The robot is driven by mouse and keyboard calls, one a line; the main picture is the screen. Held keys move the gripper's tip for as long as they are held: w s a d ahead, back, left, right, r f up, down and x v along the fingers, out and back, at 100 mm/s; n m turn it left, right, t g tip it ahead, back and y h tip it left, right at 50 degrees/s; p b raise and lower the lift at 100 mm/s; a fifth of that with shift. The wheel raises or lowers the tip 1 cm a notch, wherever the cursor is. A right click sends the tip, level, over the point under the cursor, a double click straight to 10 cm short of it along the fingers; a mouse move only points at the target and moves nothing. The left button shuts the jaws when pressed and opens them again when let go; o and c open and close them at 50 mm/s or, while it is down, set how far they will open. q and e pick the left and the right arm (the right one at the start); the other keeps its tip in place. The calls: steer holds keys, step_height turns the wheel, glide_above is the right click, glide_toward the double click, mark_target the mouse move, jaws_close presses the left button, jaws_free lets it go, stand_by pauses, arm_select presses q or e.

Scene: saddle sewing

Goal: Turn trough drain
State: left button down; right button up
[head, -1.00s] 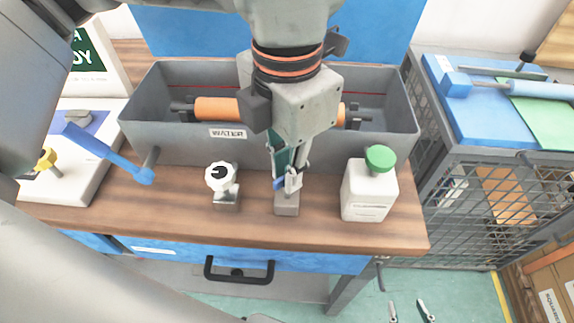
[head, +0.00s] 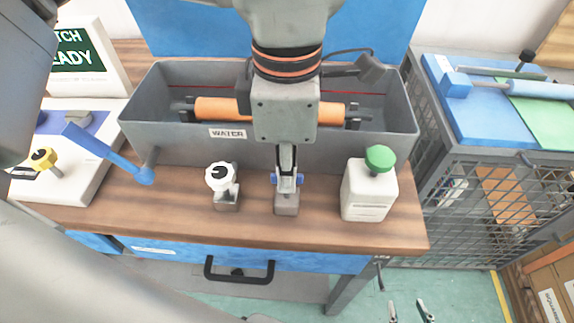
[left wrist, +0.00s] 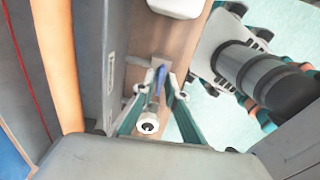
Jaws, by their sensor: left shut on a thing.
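The grey water trough (head: 180,152) stands along the back of the wooden bench and holds an orange roller (head: 215,107). The drain valve (head: 287,204) is a small grey block with a blue handle in front of the trough. My left gripper (head: 287,180) comes down from above and is shut on the blue handle. The handle (left wrist: 161,82) also shows between the fingers in the left wrist view. The fingers partly hide it, so its exact angle is hard to tell. My right gripper (head: 410,312) is open and empty at the bottom edge, off the bench front.
A white-knobbed valve (head: 222,178) stands left of the drain. A white bottle with a green cap (head: 368,190) stands close on its right. A blue lever (head: 105,152) is at the trough's left end. A wire cage (head: 465,200) is at the right.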

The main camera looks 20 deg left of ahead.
arm_select(q)
steer(key=shift+m, duration=0.3)
steer(key=c, duration=2)
jaws_free()
steer(key=shift+c, duration=0.2)
step_height(320, 180, up, 12)
